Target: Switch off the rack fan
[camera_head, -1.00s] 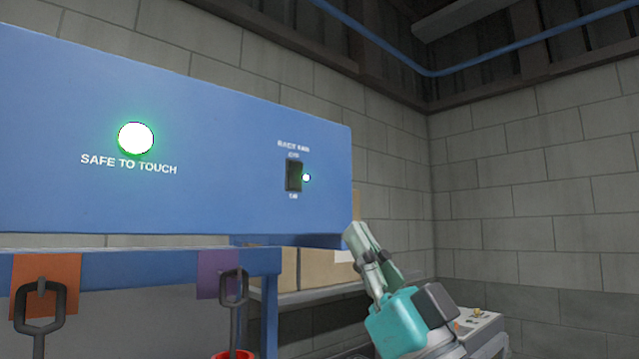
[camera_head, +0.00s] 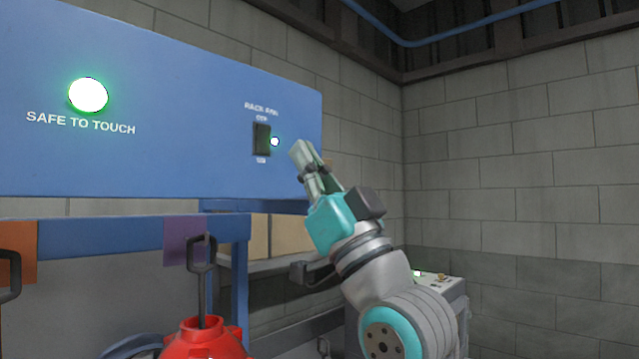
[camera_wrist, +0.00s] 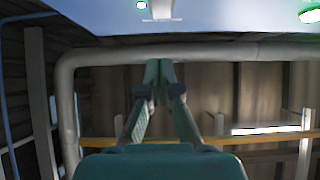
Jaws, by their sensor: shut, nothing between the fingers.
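The rack fan switch (camera_head: 262,139) is a dark rocker on the blue panel (camera_head: 190,100), under a blurred "RACK FAN" label. A small lit indicator (camera_head: 275,142) glows just right of it. My gripper (camera_head: 301,150) is shut and empty, to the right of the switch and slightly below it, near the panel's right end. In the wrist view the closed fingertips (camera_wrist: 159,66) point up toward the panel's lower edge (camera_wrist: 220,20). A pale switch-like part (camera_wrist: 162,8) and a lit dot (camera_wrist: 142,4) show at the top there. I cannot tell whether the fingers touch the panel.
A glowing lamp (camera_head: 88,95) marked "SAFE TO TOUCH" is at the panel's left. Below hang an orange tag (camera_head: 18,250), a purple tag (camera_head: 183,240) and a dark hook (camera_head: 201,270) with a red hood (camera_head: 203,342). A block wall (camera_head: 520,150) stands at right.

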